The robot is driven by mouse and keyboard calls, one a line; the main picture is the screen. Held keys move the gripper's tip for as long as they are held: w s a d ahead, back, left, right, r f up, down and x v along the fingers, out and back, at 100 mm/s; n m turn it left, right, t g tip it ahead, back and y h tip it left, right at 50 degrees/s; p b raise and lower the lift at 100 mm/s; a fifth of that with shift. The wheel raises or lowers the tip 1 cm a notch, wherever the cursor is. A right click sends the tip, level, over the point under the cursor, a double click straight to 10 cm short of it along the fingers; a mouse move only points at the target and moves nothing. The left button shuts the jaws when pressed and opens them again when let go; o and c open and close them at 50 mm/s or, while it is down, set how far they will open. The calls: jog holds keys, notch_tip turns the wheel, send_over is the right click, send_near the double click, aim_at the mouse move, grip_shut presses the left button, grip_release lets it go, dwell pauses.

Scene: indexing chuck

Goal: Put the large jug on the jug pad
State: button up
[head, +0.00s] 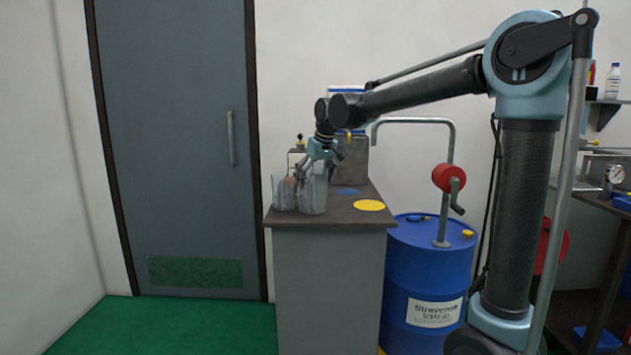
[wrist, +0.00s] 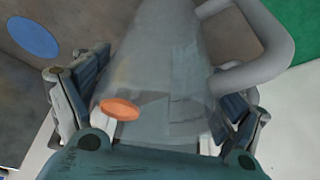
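Two clear glass jugs stand close together at the left end of the counter, a left one (head: 281,197) and a right one (head: 316,198). I cannot tell which is larger. My gripper (head: 299,178) is down among them, pointing down-left. In the wrist view, a clear jug (wrist: 165,65) with a thick handle (wrist: 278,45) at the right lies between my fingers (wrist: 160,115). Whether the fingers press on its wall is unclear. An orange disc (wrist: 120,109) shows at the jug. A yellow disc (head: 370,205) and a blue disc (head: 347,191) lie flat on the counter, both bare.
The counter (head: 330,221) holds a grey box-like container (head: 352,160) at its back. A blue drum (head: 425,280) with a red-reeled crank pump (head: 448,178) stands right of it. A closed grey door (head: 175,130) is at the left. The counter's front right is free around the yellow disc.

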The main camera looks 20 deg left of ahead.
dwell(0.4)
jog(key=v, duration=1.2)
jog(key=shift+r, duration=0.15)
